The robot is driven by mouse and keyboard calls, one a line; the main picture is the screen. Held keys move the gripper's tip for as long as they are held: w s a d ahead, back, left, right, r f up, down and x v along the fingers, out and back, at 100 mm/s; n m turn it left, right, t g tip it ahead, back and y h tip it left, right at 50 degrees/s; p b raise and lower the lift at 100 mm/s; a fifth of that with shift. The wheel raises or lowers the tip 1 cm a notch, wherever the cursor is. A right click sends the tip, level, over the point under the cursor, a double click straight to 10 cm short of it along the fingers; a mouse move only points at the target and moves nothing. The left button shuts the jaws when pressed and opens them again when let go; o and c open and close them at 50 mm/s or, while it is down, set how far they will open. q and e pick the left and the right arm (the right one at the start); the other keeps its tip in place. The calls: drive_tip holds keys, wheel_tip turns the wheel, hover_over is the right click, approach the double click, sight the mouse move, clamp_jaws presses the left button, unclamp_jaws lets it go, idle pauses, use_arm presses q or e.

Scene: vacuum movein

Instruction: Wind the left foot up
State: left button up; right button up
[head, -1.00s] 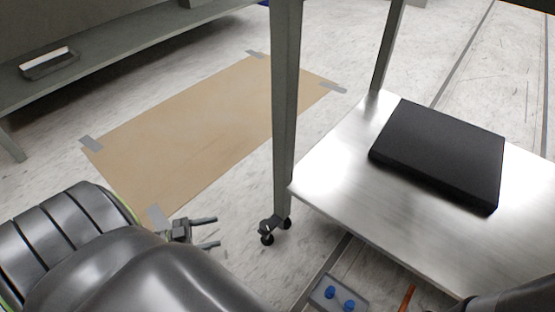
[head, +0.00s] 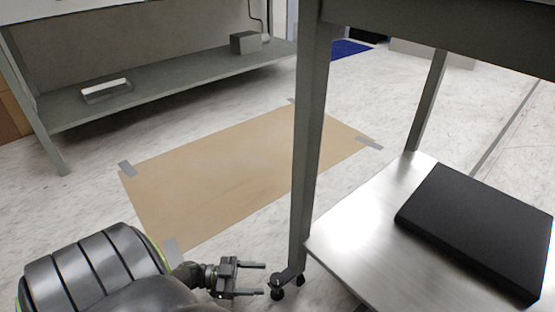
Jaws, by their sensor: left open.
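My left gripper (head: 263,279) is at the bottom centre of the head view. Its two fingers are apart with nothing between them, and they point right. The grey cart leg (head: 306,150) stands just right of the fingertips, with a black caster (head: 285,284) at its bottom. The fingertips appear close to the caster in the picture; I cannot tell whether they touch it. I cannot make out a foot to wind in this view. My right gripper is not in view.
The cart's metal lower shelf (head: 350,225) carries a flat black box (head: 480,225). A tan sheet (head: 220,180) is taped to the pale floor at the left. A grey bench shelf (head: 180,88) behind holds a tray (head: 106,91) and a small grey box (head: 245,42).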

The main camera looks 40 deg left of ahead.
sight(277, 278)
use_arm(q)
drive_tip(key=b+x, duration=0.1)
drive_tip(key=x, duration=0.5)
drive_tip(key=shift+w+d, duration=0.15)
drive_tip(key=shift+c, duration=0.2)
drive_tip(key=c, duration=0.9)
